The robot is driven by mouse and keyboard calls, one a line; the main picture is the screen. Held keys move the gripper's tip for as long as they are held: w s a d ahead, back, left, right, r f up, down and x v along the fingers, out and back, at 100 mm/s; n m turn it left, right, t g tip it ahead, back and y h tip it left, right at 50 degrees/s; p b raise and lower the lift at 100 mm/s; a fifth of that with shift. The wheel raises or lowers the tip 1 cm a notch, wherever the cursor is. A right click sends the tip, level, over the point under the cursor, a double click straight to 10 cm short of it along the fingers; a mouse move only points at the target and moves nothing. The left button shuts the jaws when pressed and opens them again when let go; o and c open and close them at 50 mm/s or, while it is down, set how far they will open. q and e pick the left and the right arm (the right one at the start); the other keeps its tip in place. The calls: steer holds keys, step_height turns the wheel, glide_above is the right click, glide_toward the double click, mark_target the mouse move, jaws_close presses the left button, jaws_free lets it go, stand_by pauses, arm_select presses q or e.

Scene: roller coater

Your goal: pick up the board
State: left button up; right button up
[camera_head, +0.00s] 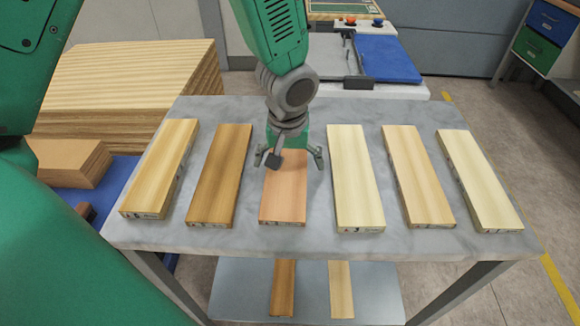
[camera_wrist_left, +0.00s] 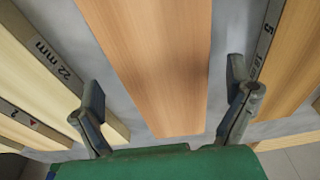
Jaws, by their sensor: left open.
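A reddish-orange wooden board (camera_head: 284,195) lies flat on the grey marbled table (camera_head: 300,242), third from the left in a row of several boards. My left gripper (camera_head: 290,156) is over the far part of this board, fingers pointing down and spread wider than the board. It is open and holds nothing. In the left wrist view, the board (camera_wrist_left: 160,70) runs between the two fingers of the gripper (camera_wrist_left: 166,100), with a gap on each side. I cannot tell how high the fingertips are above the table. The board's far end is hidden by my arm. My right gripper is not in view.
A darker brown board (camera_head: 220,175) lies to the left and a pale board (camera_head: 355,180) to the right, with narrow gaps between. Two boards lie on the lower shelf (camera_head: 232,285). A wood stack (camera_head: 130,75) stands at back left, a blue-topped machine (camera_head: 388,58) behind.

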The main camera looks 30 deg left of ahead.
arm_select(q)
steer(key=shift+a+f, duration=0.2)
steer(key=shift+a, duration=0.2)
steer(key=shift+s, duration=0.1)
steer(key=c, duration=1.3)
steer(key=shift+d, duration=0.35)
steer(key=shift+c, duration=1)
